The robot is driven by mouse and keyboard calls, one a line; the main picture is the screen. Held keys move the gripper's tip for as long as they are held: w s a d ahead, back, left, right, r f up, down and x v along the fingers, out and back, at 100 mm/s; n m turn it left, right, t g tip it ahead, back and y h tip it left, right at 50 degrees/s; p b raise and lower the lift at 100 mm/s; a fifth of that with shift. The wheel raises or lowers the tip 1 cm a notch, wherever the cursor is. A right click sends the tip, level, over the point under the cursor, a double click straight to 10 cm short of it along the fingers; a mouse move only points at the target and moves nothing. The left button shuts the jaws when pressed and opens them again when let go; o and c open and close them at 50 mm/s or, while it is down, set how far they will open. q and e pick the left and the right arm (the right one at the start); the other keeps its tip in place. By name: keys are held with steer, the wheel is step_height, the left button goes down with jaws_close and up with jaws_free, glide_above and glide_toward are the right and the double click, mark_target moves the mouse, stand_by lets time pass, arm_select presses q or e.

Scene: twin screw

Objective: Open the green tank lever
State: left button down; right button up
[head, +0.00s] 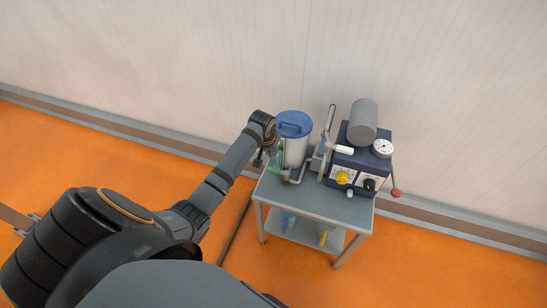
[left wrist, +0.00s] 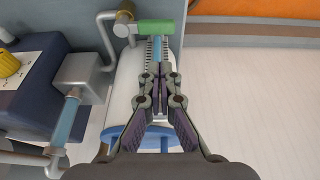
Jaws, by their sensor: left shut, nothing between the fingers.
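The green tank lever (left wrist: 155,27) lies crosswise near the top of the left wrist view, beside a brass-coloured valve fitting. In the head view the green lever (head: 273,169) is small, low on the tank's left side. The tank (head: 296,152) is a pale cylinder with a blue lid (head: 294,122). My left gripper (left wrist: 161,72) is shut and empty, in front of the tank's scaled level gauge (left wrist: 157,48). Its fingers point toward the lever, with a gap between. In the head view it is mostly hidden beside the tank. My right gripper is out of view.
The tank stands on a grey cart (head: 310,200) against the pale wall. To its right is a dark blue machine (head: 357,160) with a yellow knob (head: 342,178), a grey cylinder (head: 363,118) and a red-tipped lever (head: 396,192).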

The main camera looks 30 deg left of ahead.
mark_target(278, 172)
arm_select(q)
steer(key=b+x, duration=0.2)
steer(key=x, duration=0.8)
steer(key=shift+s, duration=0.15)
steer(key=shift+d, duration=0.1)
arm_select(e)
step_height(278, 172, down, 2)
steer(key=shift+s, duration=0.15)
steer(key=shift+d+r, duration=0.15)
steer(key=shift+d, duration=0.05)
